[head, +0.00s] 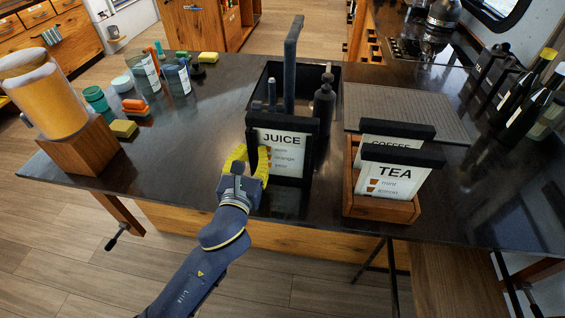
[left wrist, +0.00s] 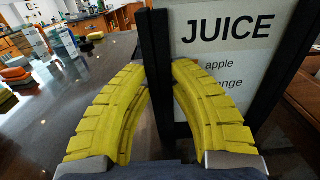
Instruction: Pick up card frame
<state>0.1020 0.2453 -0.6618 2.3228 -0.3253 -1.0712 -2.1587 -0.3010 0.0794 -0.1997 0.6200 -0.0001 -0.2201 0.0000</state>
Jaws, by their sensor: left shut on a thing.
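The card frame reading JUICE (head: 283,152) is a white card in a black frame, upright at the counter's front edge before the sink. It also shows large in the left wrist view (left wrist: 222,50). My left gripper (head: 246,165), with yellow fingers, is at the frame's left side. In the left wrist view its fingers (left wrist: 160,75) are shut on the black left edge of the frame. The frame's base is partly hidden. Two more card frames, TEA (head: 393,178) and COFFEE (head: 385,142), stand in a wooden holder (head: 385,207). My right gripper is not in view.
The sink (head: 270,78) with a tall dark faucet (head: 291,65) and a dark bottle (head: 323,105) lies behind the JUICE frame. A juice dispenser (head: 45,100), cups and sponges stand at left. Wine bottles (head: 525,100) stand at right.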

